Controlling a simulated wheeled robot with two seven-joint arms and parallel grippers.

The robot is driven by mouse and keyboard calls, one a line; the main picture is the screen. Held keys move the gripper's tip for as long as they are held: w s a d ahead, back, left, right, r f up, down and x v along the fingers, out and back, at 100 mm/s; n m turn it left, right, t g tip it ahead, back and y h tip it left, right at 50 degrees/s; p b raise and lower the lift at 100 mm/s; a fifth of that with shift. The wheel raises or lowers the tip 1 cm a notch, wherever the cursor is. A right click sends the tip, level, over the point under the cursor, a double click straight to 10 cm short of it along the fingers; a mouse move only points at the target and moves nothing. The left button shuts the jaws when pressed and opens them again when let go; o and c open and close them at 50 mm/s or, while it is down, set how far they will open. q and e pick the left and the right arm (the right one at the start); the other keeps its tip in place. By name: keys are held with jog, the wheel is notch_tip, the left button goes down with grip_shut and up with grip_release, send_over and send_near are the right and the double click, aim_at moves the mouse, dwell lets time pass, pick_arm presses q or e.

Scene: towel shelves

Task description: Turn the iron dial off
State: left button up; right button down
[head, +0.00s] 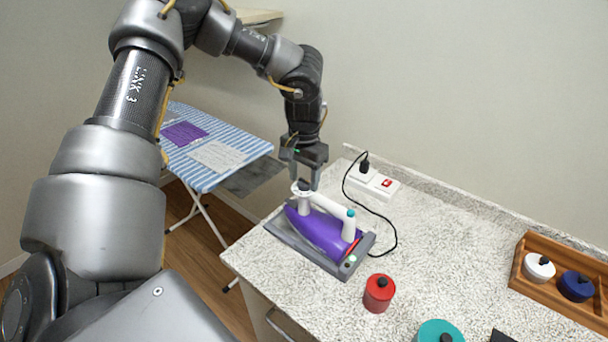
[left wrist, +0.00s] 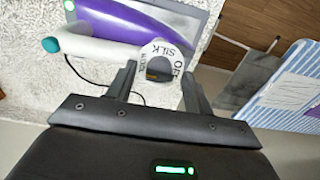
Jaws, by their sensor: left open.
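The purple iron (head: 322,232) with a white handle lies on a grey tray (head: 290,245) near the counter's left edge. Its white dial (head: 300,188) is at the iron's far left end. In the left wrist view the dial (left wrist: 162,50) shows the labels OFF, SILK and WOOL around a dark knob (left wrist: 158,69). My left gripper (head: 305,184) points down at the dial, open, with one fingertip on each side of the knob; I cannot tell whether they touch it. My right gripper is out of view.
A power strip (head: 374,183) with a red switch and black plug stands behind the iron, its cord curving right. A red canister (head: 379,292) and a teal one (head: 438,332) stand nearer. A wooden rack (head: 522,278) is at right. A striped ironing board (head: 215,145) stands left.

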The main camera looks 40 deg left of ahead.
pick_arm(q)
jog(key=c, duration=1)
jog(key=shift+f+b, duration=0.1)
jog(key=shift+b, duration=0.5)
jog(key=m+b, duration=0.4)
jog(key=b, duration=0.2)
jog(key=shift+f+m, duration=0.15)
jog(key=shift+m, duration=0.25)
jog(key=shift+m+b, duration=1.3)
jog(key=shift+m, duration=0.6)
jog(key=m, duration=0.2)
jog(key=shift+r+m, duration=0.25)
jog(key=shift+m, duration=0.05)
jog(key=m, duration=0.2)
jog(key=shift+m+b, duration=0.35)
jog(key=shift+m, duration=0.05)
jog(key=m, duration=0.5)
jog(key=m+p, duration=0.1)
jog(key=m, duration=0.4)
jog(key=shift+m, duration=0.4)
jog(key=m+p, duration=0.1)
jog(key=m, duration=0.4)
jog(key=shift+m, duration=0.3)
jog(key=m+p, duration=0.1)
jog(key=m, duration=0.4)
jog(key=shift+m, duration=0.4)
